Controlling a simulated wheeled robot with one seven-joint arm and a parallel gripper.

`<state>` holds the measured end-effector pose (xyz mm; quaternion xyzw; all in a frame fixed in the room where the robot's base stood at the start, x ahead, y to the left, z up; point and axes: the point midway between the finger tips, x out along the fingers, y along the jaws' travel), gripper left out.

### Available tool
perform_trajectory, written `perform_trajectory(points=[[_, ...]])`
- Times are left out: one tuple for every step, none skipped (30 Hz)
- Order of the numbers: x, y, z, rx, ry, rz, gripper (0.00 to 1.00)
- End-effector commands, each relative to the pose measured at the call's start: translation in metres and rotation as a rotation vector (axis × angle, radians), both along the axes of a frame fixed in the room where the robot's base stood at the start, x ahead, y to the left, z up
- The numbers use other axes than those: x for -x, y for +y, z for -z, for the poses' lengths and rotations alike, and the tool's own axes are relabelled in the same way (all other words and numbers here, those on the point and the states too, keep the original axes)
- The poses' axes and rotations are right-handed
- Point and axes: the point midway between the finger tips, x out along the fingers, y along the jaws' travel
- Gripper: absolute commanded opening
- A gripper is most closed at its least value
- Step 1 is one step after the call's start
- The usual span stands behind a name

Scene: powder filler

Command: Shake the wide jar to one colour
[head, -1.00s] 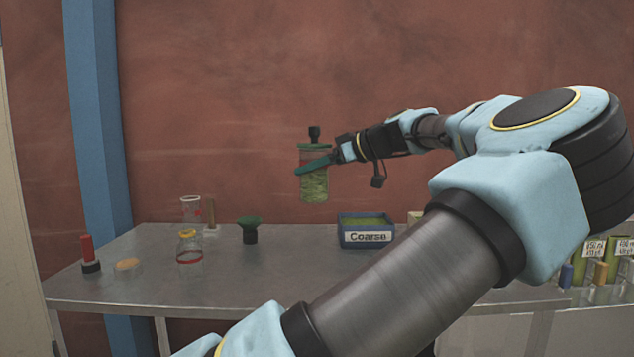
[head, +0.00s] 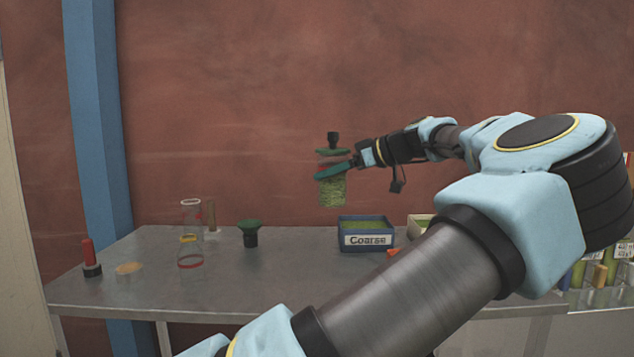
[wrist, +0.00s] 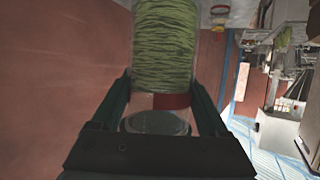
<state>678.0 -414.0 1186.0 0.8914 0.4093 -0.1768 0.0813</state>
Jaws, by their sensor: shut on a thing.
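The wide jar (head: 331,192) is clear and holds green, streaky contents in its lower part. It has a green lid with a black knob (head: 333,139) on top. My gripper (head: 334,170) is shut on the jar near its upper part and holds it in the air above the table, roughly upright. In the wrist view the jar (wrist: 165,45) sits between the two green fingers (wrist: 163,104), with a red band (wrist: 172,101) beside the clear end. The contents look green throughout, with darker streaks; I cannot tell if they are one colour.
On the metal table (head: 300,275) stand a blue "Coarse" bin (head: 366,240), a green-topped black funnel-like piece (head: 250,235), clear glassware (head: 190,250), a red-handled tool (head: 88,258) and a round tan disc (head: 129,268). The table's front middle is clear.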

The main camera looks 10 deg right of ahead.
Motion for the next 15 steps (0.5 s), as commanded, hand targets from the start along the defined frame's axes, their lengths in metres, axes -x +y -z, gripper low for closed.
perform_trajectory(points=[[0.0, 0.009, 0.005, 0.002, 0.001, -0.004, 0.24], [0.001, 0.015, 0.006, 0.003, 0.001, -0.004, 0.24], [0.001, 0.022, 0.007, 0.004, 0.0, -0.003, 0.24], [0.001, 0.027, 0.007, 0.003, 0.001, -0.004, 0.24], [0.001, 0.034, 0.007, 0.004, 0.0, -0.004, 0.24], [0.001, 0.043, 0.008, 0.004, 0.0, -0.003, 0.24], [0.001, 0.049, 0.008, 0.003, 0.001, -0.003, 0.24], [0.001, 0.056, 0.008, 0.004, 0.0, -0.003, 0.24], [0.001, 0.064, 0.007, 0.005, 0.0, -0.003, 0.24], [0.001, 0.069, 0.006, 0.004, 0.0, -0.003, 0.24], [0.001, 0.074, 0.006, 0.002, 0.0, -0.002, 0.24], [0.0, 0.079, 0.004, 0.001, 0.0, -0.001, 0.24], [0.0, 0.081, 0.004, 0.001, 0.0, -0.001, 0.24], [0.0, 0.083, 0.003, 0.001, 0.0, -0.001, 0.24], [0.0, 0.083, 0.002, 0.0, 0.0, 0.0, 0.24]])
